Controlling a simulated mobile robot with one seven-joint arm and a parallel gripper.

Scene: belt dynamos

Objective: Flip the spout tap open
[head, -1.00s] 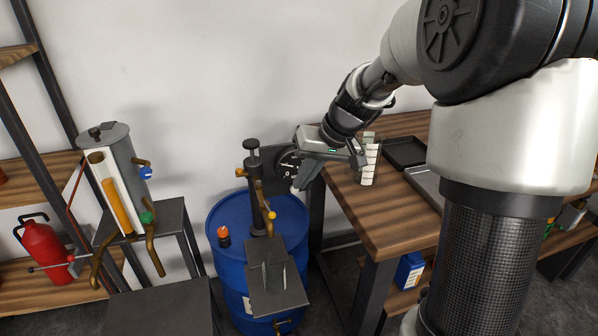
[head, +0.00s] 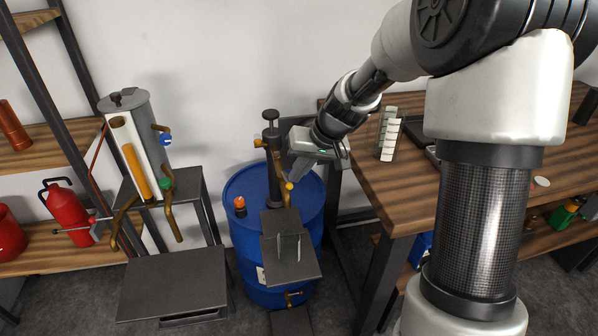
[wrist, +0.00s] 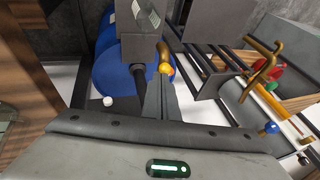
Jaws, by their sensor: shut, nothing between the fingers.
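A dark hand pump with a brass spout (head: 284,170) stands on the blue drum (head: 237,190). A small yellow knob (head: 289,186) sits on the spout; in the wrist view the yellow knob (wrist: 167,70) shows by the brass curve, partly red. My gripper (head: 296,178) is shut and empty, with its fingertips right beside the knob. In the wrist view my fingers (wrist: 161,82) point at the knob; I cannot tell whether they touch it. Part of the pump is hidden behind the gripper.
A grey stand (head: 290,262) stands in front of the drum. A grey tank (head: 140,125) with blue and green tap knobs is at the left. A wooden workbench (head: 390,205) is close on the right. A small orange-topped item (head: 240,205) is on the drum.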

